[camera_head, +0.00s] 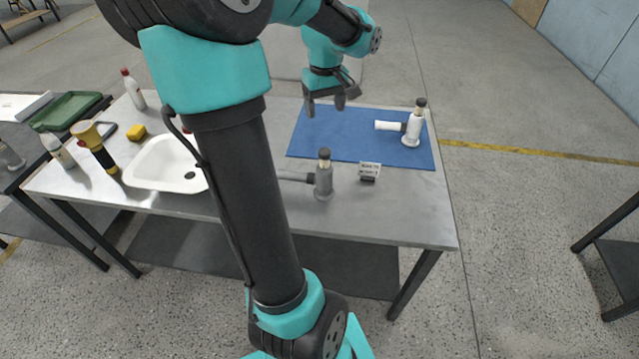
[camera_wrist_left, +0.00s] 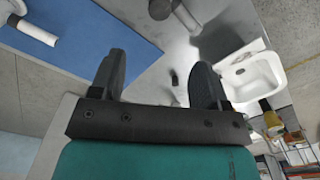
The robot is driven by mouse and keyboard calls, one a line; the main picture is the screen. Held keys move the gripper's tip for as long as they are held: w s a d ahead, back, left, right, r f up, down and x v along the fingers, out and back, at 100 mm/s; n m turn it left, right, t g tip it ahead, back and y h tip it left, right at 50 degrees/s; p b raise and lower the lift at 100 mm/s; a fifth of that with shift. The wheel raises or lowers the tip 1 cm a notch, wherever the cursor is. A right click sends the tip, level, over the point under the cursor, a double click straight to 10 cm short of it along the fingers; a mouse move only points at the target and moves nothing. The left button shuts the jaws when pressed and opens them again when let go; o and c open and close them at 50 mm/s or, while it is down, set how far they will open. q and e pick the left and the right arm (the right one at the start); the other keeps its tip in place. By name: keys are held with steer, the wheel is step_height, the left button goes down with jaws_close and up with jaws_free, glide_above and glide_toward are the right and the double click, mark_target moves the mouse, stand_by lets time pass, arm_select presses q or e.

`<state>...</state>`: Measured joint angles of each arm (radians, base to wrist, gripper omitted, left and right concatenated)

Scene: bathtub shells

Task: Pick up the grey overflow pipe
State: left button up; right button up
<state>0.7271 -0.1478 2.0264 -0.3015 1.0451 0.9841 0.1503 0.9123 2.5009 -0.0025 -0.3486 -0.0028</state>
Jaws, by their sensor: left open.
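The grey overflow pipe (camera_head: 323,180) stands upright on the bare metal table, in front of the blue mat. Its side branch points left and is partly hidden behind my arm. It also shows at the top edge of the left wrist view (camera_wrist_left: 185,14), cut off by the frame. My left gripper (camera_head: 325,104) is open and empty above the back left of the blue mat, behind the pipe and apart from it. Its two dark fingers spread wide in the left wrist view (camera_wrist_left: 159,66). My right gripper is not in view.
A white pipe (camera_head: 411,130) stands on the blue mat (camera_head: 350,148) at the right.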

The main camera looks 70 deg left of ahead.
mark_target(325, 151)
arm_select(q)
step_height(325, 151, down, 11)
steer(key=shift+f, duration=0.15)
stand_by(0.4)
steer(key=shift+d+f, duration=0.15)
steer(key=shift+f, duration=2.5)
jaws_close()
